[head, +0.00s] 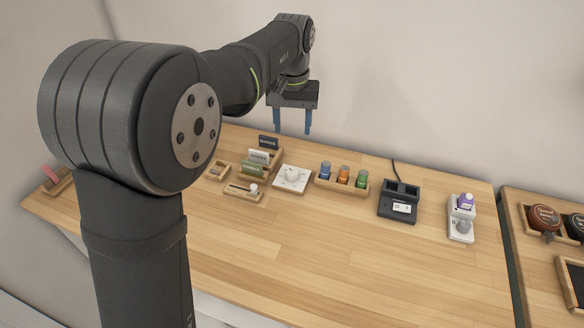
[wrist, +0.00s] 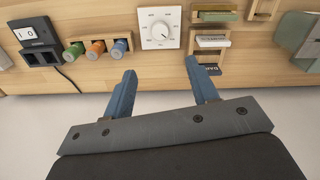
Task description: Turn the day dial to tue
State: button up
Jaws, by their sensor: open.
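A white square plate with a round white dial (head: 291,176) lies on the wooden table, near the middle of the head view. In the wrist view the dial (wrist: 159,30) is at the top centre, with small marks around its knob. The marks are too small to read, so I cannot tell its setting or confirm it is the day dial. My gripper (head: 292,130) hangs above the table's back edge, behind the dial and apart from it. Its two blue fingers (wrist: 163,92) are spread with nothing between them.
A wooden rack (head: 342,187) of colored bottles stands right of the dial; card holders (head: 258,157) stand left. A black device (head: 399,203) with a display and a white stand (head: 461,233) with a grey knob are farther right. The front table is clear.

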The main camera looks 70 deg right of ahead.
aim_at(292, 172)
notch_tip(292, 172, down, 15)
jog(key=shift+r, duration=0.1)
dwell(0.3)
jog(key=c, duration=1)
jog(key=shift+o, duration=0.2)
jog(key=shift+n, duration=0.3)
jog(key=n, duration=0.4)
jog(key=shift+n, duration=2.5)
